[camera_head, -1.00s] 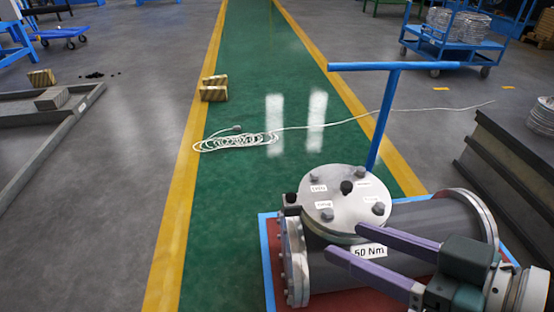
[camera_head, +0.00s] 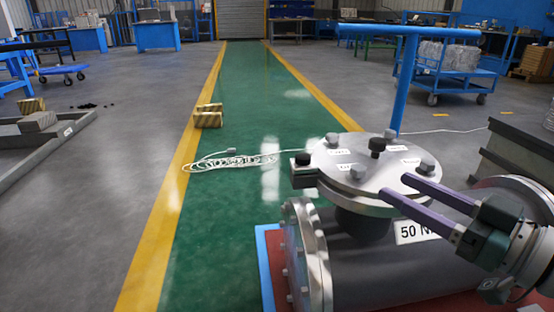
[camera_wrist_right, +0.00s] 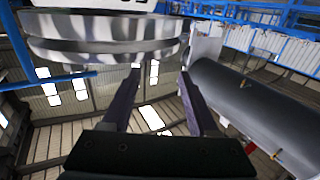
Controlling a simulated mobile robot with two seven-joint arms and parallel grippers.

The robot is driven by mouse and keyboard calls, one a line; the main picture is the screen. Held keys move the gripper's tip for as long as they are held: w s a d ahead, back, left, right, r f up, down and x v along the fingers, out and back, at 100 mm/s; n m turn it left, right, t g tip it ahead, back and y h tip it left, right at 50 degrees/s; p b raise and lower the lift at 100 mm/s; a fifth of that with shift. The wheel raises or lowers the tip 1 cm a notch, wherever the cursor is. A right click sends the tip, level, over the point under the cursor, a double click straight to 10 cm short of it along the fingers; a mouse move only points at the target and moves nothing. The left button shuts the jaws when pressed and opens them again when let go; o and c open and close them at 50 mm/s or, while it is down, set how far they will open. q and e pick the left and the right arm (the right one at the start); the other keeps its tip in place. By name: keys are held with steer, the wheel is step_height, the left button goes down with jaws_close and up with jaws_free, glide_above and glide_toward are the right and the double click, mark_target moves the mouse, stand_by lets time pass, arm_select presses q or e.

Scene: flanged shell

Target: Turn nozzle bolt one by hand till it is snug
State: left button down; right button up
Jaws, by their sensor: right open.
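The round grey nozzle cover (camera_head: 340,182) tops the dark shell (camera_head: 375,265). Bolt heads stand around its rim, at the near side (camera_head: 359,172), the right (camera_head: 427,166), the back (camera_head: 390,135) and the left (camera_head: 332,140). A dark knob (camera_head: 377,147) is at its middle. White labels lie by the bolts, too small to read, so I cannot tell which is bolt one. My right gripper (camera_head: 396,187) is open and empty, its purple fingers at the cover's right near rim. In the wrist view the fingers (camera_wrist_right: 159,75) are apart below the flange edge (camera_wrist_right: 100,45). My left gripper is out of view.
A blue post with a crossbar (camera_head: 405,80) stands behind the cover. A dark block (camera_head: 302,165) sits at the cover's left edge. A "50 N…" label (camera_head: 415,231) is on the shell.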

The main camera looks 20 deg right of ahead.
mark_target(361, 168)
steer(key=b+x, duration=0.2)
steer(key=x, duration=0.5)
steer(key=shift+w+a+f+b, duration=0.1)
steer(key=shift+w+f+b, duration=0.1)
steer(key=shift+b, duration=0.15)
steer(key=shift+w+a+r, duration=0.15)
steer(key=shift+w, duration=0.2)
steer(key=shift+c, duration=0.2)
jaws_close()
